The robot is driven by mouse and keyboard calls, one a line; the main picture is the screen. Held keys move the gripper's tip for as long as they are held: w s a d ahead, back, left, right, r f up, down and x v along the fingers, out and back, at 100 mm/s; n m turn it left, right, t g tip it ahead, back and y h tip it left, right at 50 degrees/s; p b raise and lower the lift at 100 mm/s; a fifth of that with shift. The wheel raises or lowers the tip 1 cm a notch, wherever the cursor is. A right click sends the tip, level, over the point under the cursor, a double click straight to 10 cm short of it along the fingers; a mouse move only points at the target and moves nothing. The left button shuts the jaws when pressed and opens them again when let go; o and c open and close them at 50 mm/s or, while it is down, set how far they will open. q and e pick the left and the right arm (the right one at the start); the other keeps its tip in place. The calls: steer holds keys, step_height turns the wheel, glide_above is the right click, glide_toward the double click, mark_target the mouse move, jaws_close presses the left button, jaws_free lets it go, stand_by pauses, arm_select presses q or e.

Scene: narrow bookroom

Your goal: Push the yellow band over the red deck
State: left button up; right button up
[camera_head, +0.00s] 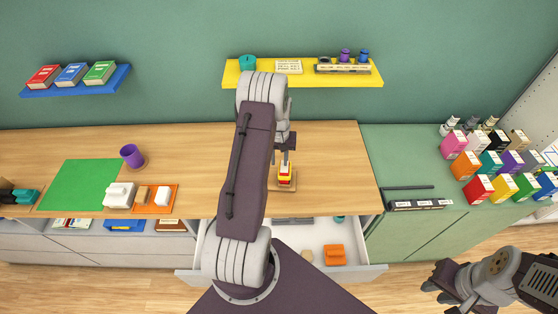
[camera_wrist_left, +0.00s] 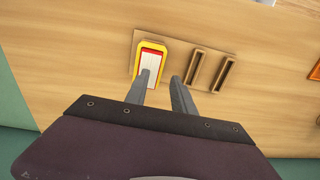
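The red deck (camera_wrist_left: 149,65) stands in a wooden holder (camera_wrist_left: 177,62) with two empty slots beside it. Its pale top face shows, with red around it. The yellow band (camera_wrist_left: 136,57) forms a rim around the deck in the left wrist view. In the head view the red deck (camera_head: 285,179) shows red and yellow layers; how far down the band sits is unclear. My left gripper (camera_wrist_left: 160,74) is open and empty just above it, with one finger overlapping the deck's near end and the other beside the deck. My right gripper (camera_head: 441,283) hangs at the lower right, away from the table.
An open white drawer (camera_head: 350,240) holding an orange item (camera_head: 334,254) is below the table edge. A green mat (camera_head: 79,184), purple cup (camera_head: 132,155) and white blocks are left. A yellow shelf (camera_head: 303,78) hangs behind.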

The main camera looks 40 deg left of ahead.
arm_select(q)
step_height(320, 180, up, 8)
steer(key=b, duration=0.1)
steer(key=shift+r+b, duration=0.2)
steer(key=shift+b, duration=0.15)
steer(key=shift+w+a, duration=0.1)
steer(key=shift+r, duration=0.1)
step_height(320, 180, up, 10)
steer(key=p, duration=0.9)
steer(key=shift+f, duration=0.2)
